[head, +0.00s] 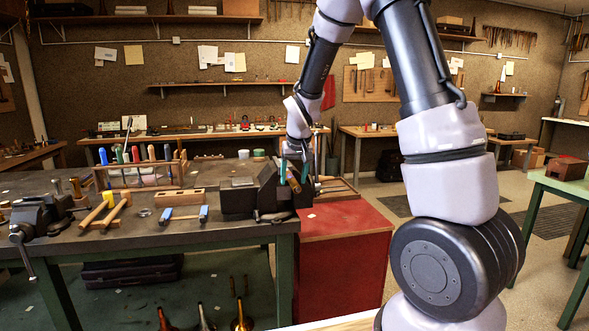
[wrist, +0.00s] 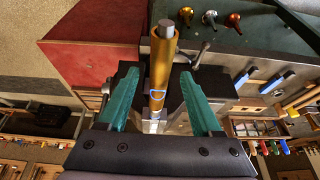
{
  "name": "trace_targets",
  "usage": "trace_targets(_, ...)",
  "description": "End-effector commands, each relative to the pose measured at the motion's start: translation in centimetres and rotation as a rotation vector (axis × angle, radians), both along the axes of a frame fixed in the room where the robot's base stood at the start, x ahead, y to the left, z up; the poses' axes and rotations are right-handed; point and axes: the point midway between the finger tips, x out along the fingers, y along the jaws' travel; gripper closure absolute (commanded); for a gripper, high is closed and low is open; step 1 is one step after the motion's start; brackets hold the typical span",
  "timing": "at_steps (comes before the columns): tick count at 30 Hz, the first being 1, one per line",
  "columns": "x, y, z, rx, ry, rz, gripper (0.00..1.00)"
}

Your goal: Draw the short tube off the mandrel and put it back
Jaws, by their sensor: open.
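The short tube (wrist: 160,68) is a brass-coloured sleeve on the mandrel (wrist: 166,28), whose grey end sticks out past it in the wrist view. A blue outline marks the tube's near part. The dark vise (wrist: 178,80) lies behind and around it; it also stands at the bench's right end in the head view (head: 248,196). My gripper (wrist: 158,76) is open, its teal fingers on either side of the tube with clear gaps. In the head view my gripper (head: 294,172) is at the vise's right end, where the tube cannot be made out clearly.
A red cabinet (head: 345,232) stands right of the bench (head: 165,236). A tool rack (head: 140,172), a wooden block (head: 180,197), mallets (head: 104,212) and a second vise (head: 42,220) occupy the bench top. Several horn bells (head: 242,322) stand on the lower shelf.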

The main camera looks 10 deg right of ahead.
Motion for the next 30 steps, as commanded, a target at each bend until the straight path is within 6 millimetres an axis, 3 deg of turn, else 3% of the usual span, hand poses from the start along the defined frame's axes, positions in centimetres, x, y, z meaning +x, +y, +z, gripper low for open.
trace_targets(10,0.2,0.0,-0.3,0.001,-0.001,0.0,0.34)
trace_targets(15,0.2,0.0,-0.3,0.0,-0.001,0.0,0.99)
trace_targets(22,-0.1,0.0,-0.3,0.0,-0.001,0.0,1.0)
trace_targets(30,-1.7,0.0,-0.3,0.0,0.0,0.001,1.0)
